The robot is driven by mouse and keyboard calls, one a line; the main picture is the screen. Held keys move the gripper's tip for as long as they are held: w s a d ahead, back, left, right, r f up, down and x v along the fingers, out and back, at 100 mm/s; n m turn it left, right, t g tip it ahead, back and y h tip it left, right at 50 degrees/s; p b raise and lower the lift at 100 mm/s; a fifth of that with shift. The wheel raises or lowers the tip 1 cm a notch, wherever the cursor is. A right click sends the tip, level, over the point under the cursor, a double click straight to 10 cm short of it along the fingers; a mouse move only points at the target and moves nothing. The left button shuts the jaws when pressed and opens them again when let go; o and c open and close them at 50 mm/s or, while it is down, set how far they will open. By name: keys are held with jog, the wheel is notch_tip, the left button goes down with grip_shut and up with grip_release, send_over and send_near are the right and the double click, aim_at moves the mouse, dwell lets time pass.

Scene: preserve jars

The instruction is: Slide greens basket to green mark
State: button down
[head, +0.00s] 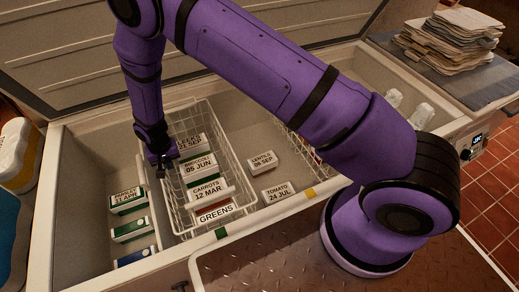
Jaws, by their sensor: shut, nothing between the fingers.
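The greens basket (236,184) is a white wire basket with a "GREENS" label on its front. It sits in the open chest freezer and holds several labelled boxes, among them broccoli and carrots. The green mark (221,233) is on the freezer's front rim, just in front of the basket's front end. My gripper (160,173) is shut and empty at the basket's left side wall. I cannot tell whether it touches the wire.
Boxes stand on the freezer floor: a parsley box (127,200) and others left, lentil (262,162) and tomato (276,192) boxes right. A second wire basket (289,119) is partly hidden behind my arm. A yellow mark (310,193) is farther right on the rim.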

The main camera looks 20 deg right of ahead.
jog(key=shift+d, duration=0.7)
jog(key=shift+r, duration=0.1)
notch_tip(320, 180, up, 10)
dwell(0.7)
dwell(0.4)
